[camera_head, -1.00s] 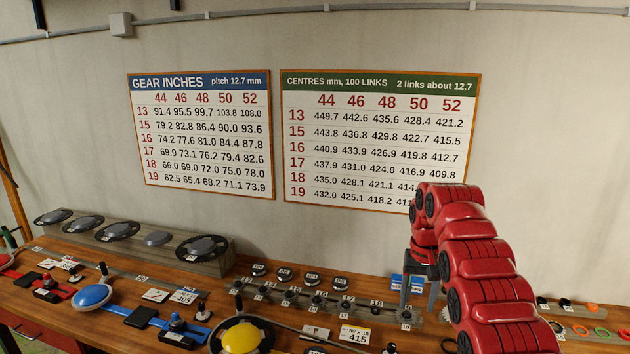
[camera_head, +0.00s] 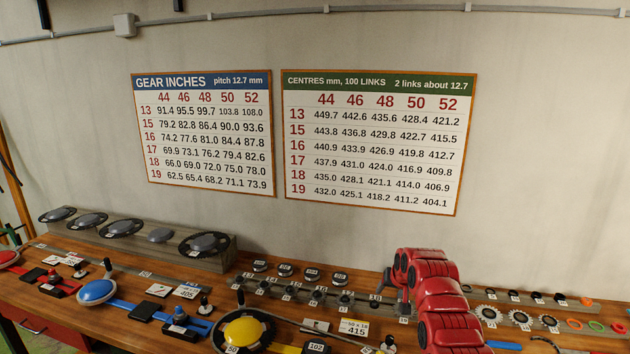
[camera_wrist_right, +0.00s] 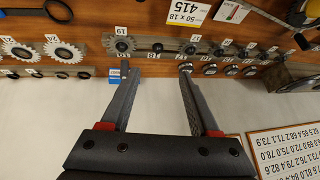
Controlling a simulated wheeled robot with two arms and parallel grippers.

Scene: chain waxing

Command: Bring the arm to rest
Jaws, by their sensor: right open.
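My right arm (camera_head: 440,310), red and segmented, comes up from the bottom right in the head view and bends over the bench's back part. Its gripper is mostly hidden behind the arm there. In the right wrist view the right gripper (camera_wrist_right: 156,75) is open, with two dark fingers spread apart and nothing between them. The fingers point toward the bench's rail of small sprockets, which shows upside down beyond the tips. My left gripper is in neither view.
The wooden bench (camera_head: 130,283) holds a yellow-centred chainring (camera_head: 243,335), a blue disc (camera_head: 97,291), a sprocket rail (camera_head: 300,294) and toothed sprockets (camera_head: 520,319). A block with chainrings (camera_head: 123,228) stands at the back left. Two charts (camera_head: 203,130) hang on the wall; the air before them is clear.

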